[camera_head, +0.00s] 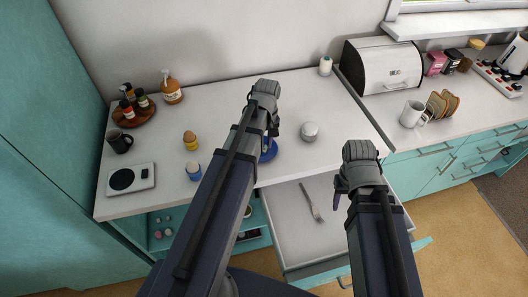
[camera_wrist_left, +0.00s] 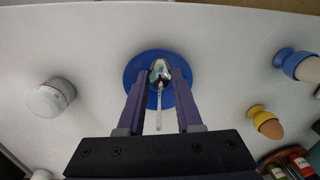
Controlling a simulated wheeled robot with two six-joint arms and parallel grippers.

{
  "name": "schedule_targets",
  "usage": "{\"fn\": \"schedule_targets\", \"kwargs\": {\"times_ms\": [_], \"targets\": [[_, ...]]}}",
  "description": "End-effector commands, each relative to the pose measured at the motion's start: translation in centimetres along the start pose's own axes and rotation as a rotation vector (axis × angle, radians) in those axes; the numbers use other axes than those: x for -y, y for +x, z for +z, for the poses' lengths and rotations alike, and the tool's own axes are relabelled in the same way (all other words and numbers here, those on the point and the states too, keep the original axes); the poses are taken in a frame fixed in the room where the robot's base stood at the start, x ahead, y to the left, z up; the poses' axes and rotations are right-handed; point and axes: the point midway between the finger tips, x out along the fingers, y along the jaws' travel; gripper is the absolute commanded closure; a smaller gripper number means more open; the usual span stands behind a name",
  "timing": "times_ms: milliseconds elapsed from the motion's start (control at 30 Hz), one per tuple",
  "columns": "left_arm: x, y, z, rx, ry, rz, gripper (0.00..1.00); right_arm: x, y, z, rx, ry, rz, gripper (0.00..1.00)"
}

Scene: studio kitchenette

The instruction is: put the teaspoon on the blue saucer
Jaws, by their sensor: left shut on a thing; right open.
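The blue saucer (camera_head: 269,152) lies near the front edge of the white counter, partly hidden by my left arm in the head view. It also shows in the left wrist view (camera_wrist_left: 133,72), below my left gripper. My left gripper (camera_head: 272,131) is over the saucer and shut on the teaspoon (camera_wrist_left: 160,73). The spoon's silver bowl shows over the saucer, and its pale handle runs back between the fingers. I cannot tell whether the spoon touches the saucer. My right gripper (camera_head: 341,186) is open and empty, above the open drawer.
The open drawer (camera_head: 290,225) holds a fork-like utensil (camera_head: 311,204). A white round jar (camera_head: 310,131) stands right of the saucer. Egg cups, one yellow (camera_head: 190,142) and one blue (camera_head: 194,173), stand to the left. A white scale (camera_head: 131,179) lies at far left.

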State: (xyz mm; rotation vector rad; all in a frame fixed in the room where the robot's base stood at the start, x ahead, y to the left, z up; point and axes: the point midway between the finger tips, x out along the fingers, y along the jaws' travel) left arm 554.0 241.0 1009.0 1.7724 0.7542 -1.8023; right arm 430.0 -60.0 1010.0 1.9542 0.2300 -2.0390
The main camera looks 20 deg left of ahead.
Motion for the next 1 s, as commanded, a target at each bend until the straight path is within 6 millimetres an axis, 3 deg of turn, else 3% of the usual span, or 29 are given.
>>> {"fn": "schedule_targets", "kwargs": {"times_ms": [300, 600, 1000], "targets": [[-0.2, 3.7, 0.0, 0.0, 0.0, 0.0, 1.0, 0.3, 3.7, -0.2, 0.0, 0.001, 0.0, 0.5], [-0.1, 3.5, 0.0, 0.0, 0.0, 0.0, 1.0, 0.3, 3.5, -0.2, 0.0, 0.002, 0.0, 0.5], [-0.2, 4.8, 0.0, 0.0, 0.0, 0.0, 1.0, 0.5, 4.7, -0.3, 0.0, 0.002, 0.0, 0.5]]}}
